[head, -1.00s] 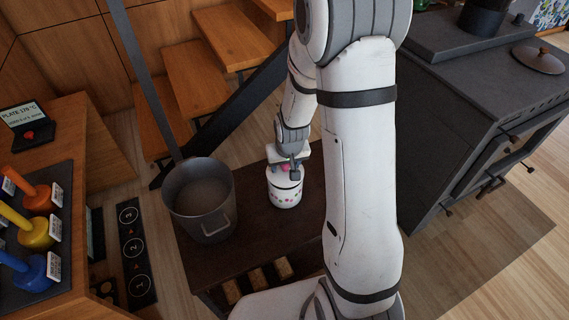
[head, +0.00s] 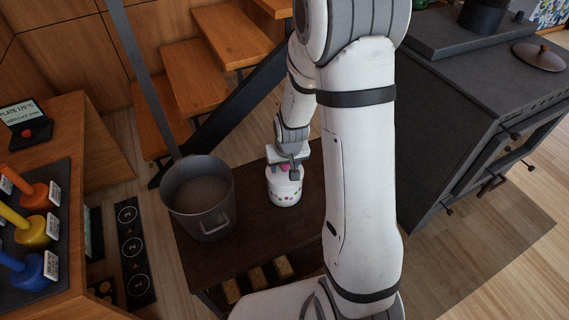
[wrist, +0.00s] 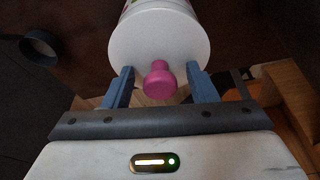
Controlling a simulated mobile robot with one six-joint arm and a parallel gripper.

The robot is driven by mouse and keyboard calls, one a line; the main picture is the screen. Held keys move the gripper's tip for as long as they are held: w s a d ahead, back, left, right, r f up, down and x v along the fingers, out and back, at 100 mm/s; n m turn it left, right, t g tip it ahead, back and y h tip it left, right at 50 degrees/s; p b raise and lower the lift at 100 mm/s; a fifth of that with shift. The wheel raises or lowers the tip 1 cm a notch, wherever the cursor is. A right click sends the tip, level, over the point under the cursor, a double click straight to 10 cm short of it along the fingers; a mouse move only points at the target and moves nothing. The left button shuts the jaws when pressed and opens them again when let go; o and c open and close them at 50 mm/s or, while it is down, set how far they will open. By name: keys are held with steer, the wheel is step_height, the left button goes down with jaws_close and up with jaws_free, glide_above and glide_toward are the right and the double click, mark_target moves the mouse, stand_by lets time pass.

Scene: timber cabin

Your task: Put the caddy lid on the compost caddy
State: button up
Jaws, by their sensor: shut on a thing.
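The white compost caddy (head: 285,194) with coloured dots stands upright on the dark low table. The white caddy lid (wrist: 157,37), with its pink knob (wrist: 159,82), fills the top middle of the wrist view. In the head view the lid is partly hidden under my gripper (head: 287,171), with a bit of pink visible. No gap shows between lid and caddy there; whether it is fully seated I cannot tell. My gripper is shut on the lid, its blue fingers on either side of the knob in the wrist view (wrist: 160,88).
A large grey pot (head: 202,213) stands left of the caddy on the dark table (head: 247,239). Wooden steps (head: 203,69) rise behind. A dark stove (head: 455,100) is at right. A counter with coloured-handled items (head: 38,230) is at left.

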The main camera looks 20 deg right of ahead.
steer(key=shift+f, duration=0.25)
steer(key=o, duration=1.1)
steer(key=shift+c, duration=0.2)
steer(key=shift+r, duration=0.15)
steer(key=p+v, duration=0.1)
steer(key=v, duration=0.6)
steer(key=shift+r, duration=0.35)
steer(key=shift+s, duration=0.1)
steer(key=s+r+p, duration=0.4)
steer(key=s+r, duration=0.1)
steer(key=r, duration=0.4)
steer(key=s+r+p, duration=0.5)
steer(key=s+r, duration=0.1)
steer(key=r, duration=0.4)
steer(key=s+r+p, duration=0.5)
steer(key=s+r, duration=0.1)
steer(key=r, duration=0.4)
steer(key=shift+r+g, duration=0.2)
steer(key=shift+g, duration=0.1)
